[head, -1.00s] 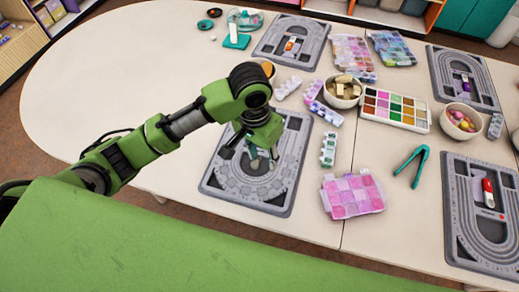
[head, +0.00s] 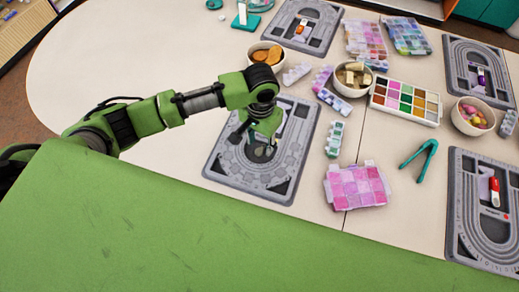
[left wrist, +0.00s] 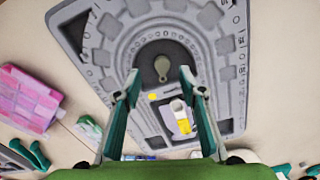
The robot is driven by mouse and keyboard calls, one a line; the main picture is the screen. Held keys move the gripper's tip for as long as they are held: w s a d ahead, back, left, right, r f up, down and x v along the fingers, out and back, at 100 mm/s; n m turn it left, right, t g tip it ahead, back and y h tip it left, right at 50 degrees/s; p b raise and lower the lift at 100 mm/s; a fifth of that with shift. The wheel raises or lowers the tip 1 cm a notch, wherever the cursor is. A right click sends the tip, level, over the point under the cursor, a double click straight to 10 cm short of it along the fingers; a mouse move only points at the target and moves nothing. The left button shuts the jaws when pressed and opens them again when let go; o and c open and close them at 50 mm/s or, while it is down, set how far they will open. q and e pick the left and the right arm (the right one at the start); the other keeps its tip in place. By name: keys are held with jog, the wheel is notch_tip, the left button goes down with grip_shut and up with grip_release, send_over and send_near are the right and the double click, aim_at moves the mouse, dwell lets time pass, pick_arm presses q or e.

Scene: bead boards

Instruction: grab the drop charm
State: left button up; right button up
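The drop charm (left wrist: 162,68) is a small olive, drop-shaped piece with a round lower end in the left wrist view. It lies over the dark middle of a grey bead board (left wrist: 120,48). My left gripper (left wrist: 159,80) is open and empty. Its fingers stand apart, one to each side of the charm in the picture; the height above it is hard to tell. In the head view my left gripper (head: 262,150) hangs over the same board (head: 222,170), and I cannot make out the charm there. My right gripper is in neither view.
A white piece with a yellow end (left wrist: 181,117) lies on the board between the fingers. A pink box (head: 356,186), a teal tweezer (head: 419,160), a bowl of tan pieces (head: 352,90) and a palette (head: 405,101) stand to the right. The table's left part is clear.

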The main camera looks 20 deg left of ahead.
aim_at(259, 151)
pick_arm(q)
jog(key=shift+a+f, duration=0.2)
jog(key=shift+f, duration=1.7)
jog(key=c, duration=1)
jog(key=shift+r, duration=0.2)
